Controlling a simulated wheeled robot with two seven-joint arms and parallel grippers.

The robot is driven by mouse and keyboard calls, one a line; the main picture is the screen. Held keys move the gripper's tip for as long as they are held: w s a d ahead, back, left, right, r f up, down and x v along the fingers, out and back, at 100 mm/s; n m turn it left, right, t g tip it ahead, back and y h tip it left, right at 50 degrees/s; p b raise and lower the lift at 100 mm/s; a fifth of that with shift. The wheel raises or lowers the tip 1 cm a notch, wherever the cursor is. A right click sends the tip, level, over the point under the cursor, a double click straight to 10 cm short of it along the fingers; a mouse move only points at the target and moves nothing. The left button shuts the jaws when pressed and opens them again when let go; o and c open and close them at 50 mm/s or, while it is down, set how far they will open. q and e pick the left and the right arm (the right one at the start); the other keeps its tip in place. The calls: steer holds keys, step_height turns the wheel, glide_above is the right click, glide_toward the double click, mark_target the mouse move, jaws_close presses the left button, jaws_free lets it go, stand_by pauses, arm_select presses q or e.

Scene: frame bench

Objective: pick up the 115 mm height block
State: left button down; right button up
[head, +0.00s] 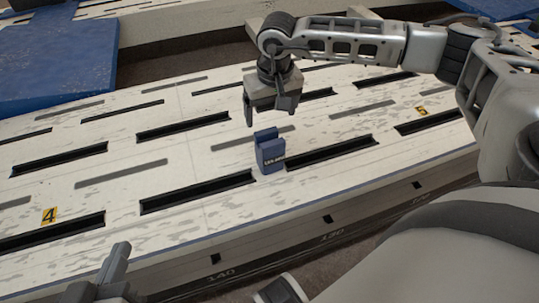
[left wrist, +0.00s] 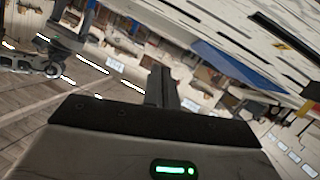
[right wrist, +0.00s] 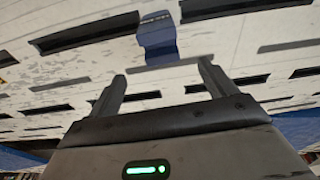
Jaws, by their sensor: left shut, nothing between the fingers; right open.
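The height block is a small blue block (head: 270,152) with a stepped top and pale lettering on its side. It stands upright on the white slotted bench top (head: 105,135), between two slots. It also shows in the right wrist view (right wrist: 157,40), beyond the fingertips and roughly between them. My right gripper (head: 268,118) is open and empty, pointing down just above and behind the block, apart from it. My left gripper (head: 120,262) is shut and empty at the lower left, in front of the bench edge. In the left wrist view its fingers (left wrist: 160,85) are together, away from the block.
Long dark slots (head: 198,191) run across the bench top on both sides of the block. Yellow labels 4 (head: 49,215) and 5 (head: 421,111) mark it. A large blue pad (head: 60,62) lies at the back left. The bench top around the block is free of loose objects.

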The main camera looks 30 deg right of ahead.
mark_target(269, 143)
steer(key=f, duration=0.2)
steer(key=f+b, duration=0.1)
steer(key=f, duration=0.1)
steer(key=w+f, duration=0.1)
steer(key=f, duration=0.2)
steer(key=shift+b, duration=0.35)
step_height(269, 143, down, 5)
steer(key=shift+s+r+b, duration=0.1)
steer(key=shift+r+b, duration=0.05)
steer(key=shift+b, duration=1)
steer(key=shift+d+f, duration=0.1)
steer(key=shift+f, duration=0.2)
steer(key=c, duration=1.7)
arm_select(q)
steer(key=shift+w+d+r+n+t+h, duration=0.2)
steer(key=shift+d+r+n+t+h, duration=0.3)
steer(key=shift+d+r+n+h, duration=0.3)
arm_select(e)
steer(key=shift+r, duration=0.2)
